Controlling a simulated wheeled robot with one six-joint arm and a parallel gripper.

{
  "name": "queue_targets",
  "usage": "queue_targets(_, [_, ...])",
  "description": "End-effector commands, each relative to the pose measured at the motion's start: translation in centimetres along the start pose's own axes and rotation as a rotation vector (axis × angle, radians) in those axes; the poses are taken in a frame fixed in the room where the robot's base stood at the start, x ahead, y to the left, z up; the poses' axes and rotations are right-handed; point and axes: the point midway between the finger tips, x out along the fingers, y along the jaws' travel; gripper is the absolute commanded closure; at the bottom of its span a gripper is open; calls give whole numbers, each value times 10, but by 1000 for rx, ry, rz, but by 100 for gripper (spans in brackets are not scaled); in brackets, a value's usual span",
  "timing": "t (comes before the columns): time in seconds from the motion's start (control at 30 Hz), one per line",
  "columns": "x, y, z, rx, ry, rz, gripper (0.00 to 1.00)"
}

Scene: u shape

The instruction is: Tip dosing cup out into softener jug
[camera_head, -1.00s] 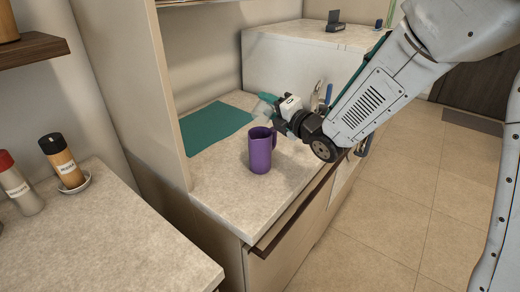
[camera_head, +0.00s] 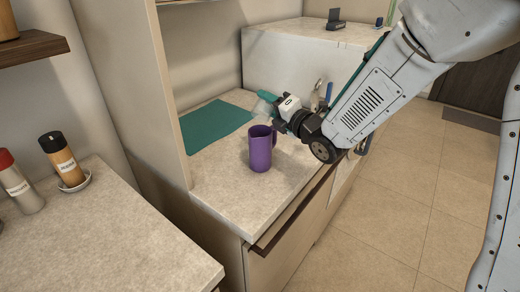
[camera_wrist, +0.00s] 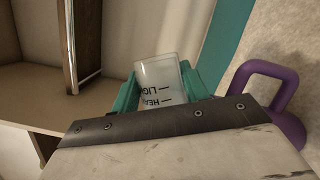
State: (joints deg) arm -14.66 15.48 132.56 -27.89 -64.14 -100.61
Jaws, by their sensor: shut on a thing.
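The softener jug, a purple jug with a handle (camera_head: 261,152), stands upright on the counter. Part of it and its handle (camera_wrist: 283,84) show at the right of the wrist view. My gripper (camera_head: 269,106) has teal fingers and is shut on the dosing cup, a small translucent cup (camera_head: 262,108). In the wrist view the cup (camera_wrist: 161,80), with dark marks and upside-down lettering, sits between my fingers (camera_wrist: 160,88). The cup is held above the counter, close above and behind the jug's rim in the head view. Its contents cannot be made out.
A teal mat (camera_head: 215,127) lies behind and left of the jug. A tall panel (camera_head: 150,90) borders the counter's left side. A raised white block (camera_head: 300,55) stands behind. Two shakers (camera_head: 62,160) (camera_head: 20,185) stand on the nearer counter at left.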

Motion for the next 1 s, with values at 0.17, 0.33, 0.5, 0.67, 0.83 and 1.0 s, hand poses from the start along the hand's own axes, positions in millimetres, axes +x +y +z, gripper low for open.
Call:
queue_targets(0.17, [0, 1, -1, -18, -2, 8, 79])
queue_targets(0.33, [-1, 2, -1, -35, -4, 15, 79])
queue_targets(0.5, [-1, 2, -2, -52, -7, 22, 79])
queue_targets(0.67, [-1, 3, -2, -69, -9, 29, 79])
queue_targets(0.83, [-1, 4, -3, -85, -11, 37, 79])
queue_targets(1.0, [-2, 4, -3, -103, -14, 43, 79])
